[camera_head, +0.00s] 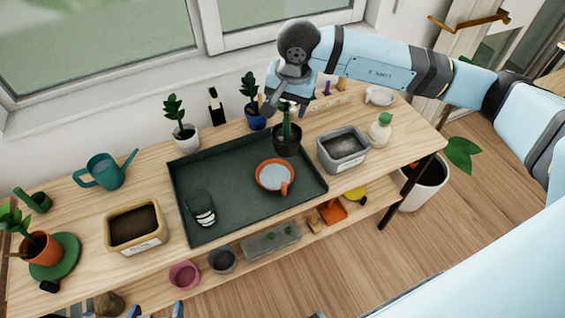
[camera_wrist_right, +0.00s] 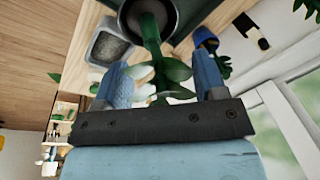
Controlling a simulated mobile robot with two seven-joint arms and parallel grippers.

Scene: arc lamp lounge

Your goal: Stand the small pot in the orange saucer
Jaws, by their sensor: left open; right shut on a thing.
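The small dark pot (camera_head: 287,145) with a green plant is at the back right edge of the green tray, upright; I cannot tell if it touches the surface. My right gripper (camera_head: 286,106) is above it, shut on its plant; the right wrist view shows the stem and leaves between the fingers (camera_wrist_right: 162,78) and the pot (camera_wrist_right: 150,14) beyond. The orange saucer (camera_head: 286,186), with a pale inside, lies on the tray, in front of and slightly left of the pot. My left gripper (camera_head: 156,311) is open and empty at the bottom edge, mostly cut off.
A grey soil tub (camera_head: 343,163) stands right of the pot; white (camera_head: 187,140) and blue (camera_head: 256,121) pots stand behind. A tan soil tub (camera_head: 136,245) is left. The tray around the saucer is clear.

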